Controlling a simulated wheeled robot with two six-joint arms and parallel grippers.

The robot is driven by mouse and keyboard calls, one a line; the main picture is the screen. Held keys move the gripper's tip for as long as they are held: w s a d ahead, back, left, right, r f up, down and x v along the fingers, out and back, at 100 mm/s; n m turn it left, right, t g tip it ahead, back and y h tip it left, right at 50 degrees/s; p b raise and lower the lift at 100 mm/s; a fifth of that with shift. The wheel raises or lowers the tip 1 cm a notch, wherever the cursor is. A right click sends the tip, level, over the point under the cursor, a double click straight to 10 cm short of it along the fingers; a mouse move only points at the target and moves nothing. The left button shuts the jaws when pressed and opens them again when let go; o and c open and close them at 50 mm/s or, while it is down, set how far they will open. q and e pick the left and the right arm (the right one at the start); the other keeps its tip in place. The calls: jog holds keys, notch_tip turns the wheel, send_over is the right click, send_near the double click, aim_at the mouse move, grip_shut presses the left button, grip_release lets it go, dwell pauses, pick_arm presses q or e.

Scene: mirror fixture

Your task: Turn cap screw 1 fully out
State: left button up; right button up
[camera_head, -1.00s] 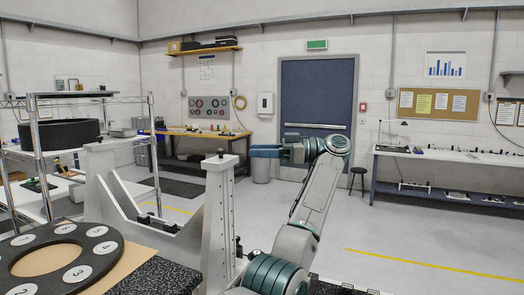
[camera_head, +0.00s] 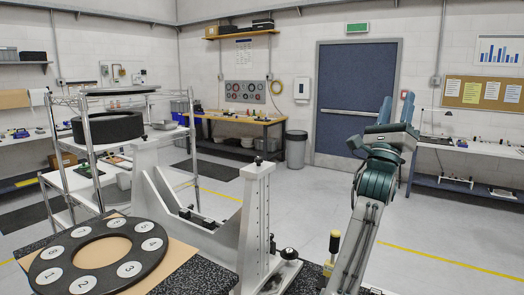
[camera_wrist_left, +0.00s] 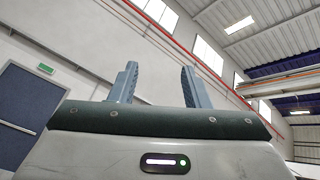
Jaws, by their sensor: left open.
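A pale grey fixture (camera_head: 254,220) with two uprights stands in the middle of the head view. A small dark screw head (camera_head: 258,160) sits on top of its right upright, and another (camera_head: 139,136) on the far left one. I cannot tell which is cap screw 1. My left gripper (camera_head: 397,106) is open and empty, raised to the right of the fixture and clear of it, fingers pointing up. In the left wrist view its two blue fingers (camera_wrist_left: 159,84) stand apart with nothing between them. My right gripper is not in view.
A black ring (camera_head: 62,258) with numbered white discs lies on a brown board at front left. A yellow-handled tool (camera_head: 334,246) stands right of the fixture, beside my left arm. A black knob (camera_head: 289,253) is at the fixture's base. A wire shelf (camera_head: 85,130) stands behind left.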

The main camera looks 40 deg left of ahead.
pick_arm(q)
notch_tip(320, 180, down, 4)
jog(key=a+g+y+p, duration=0.2)
jog(key=a+g+y, duration=0.15)
jog(key=y, duration=0.25)
jog(key=n+g+y+p, duration=0.4)
jog(key=n+g+y, duration=0.6)
jog(key=g, duration=0.8)
send_near(261, 159)
jog(key=w+a+p, duration=0.1)
jog(key=a, duration=0.1)
jog(key=w+a+f+m+y+p, duration=0.1)
jog(key=a, duration=0.2)
jog(key=w+a+m+y+p, duration=0.1)
jog(key=w+a+p, duration=0.1)
jog(key=shift+w+a+f, duration=0.1)
jog(key=shift+a+f, duration=0.15)
jog(key=shift+f, duration=0.05)
jog(key=shift+w+a+f, duration=0.15)
jog(key=shift+w+a, duration=0.05)
jog(key=shift+a, duration=0.25)
grip_shut()
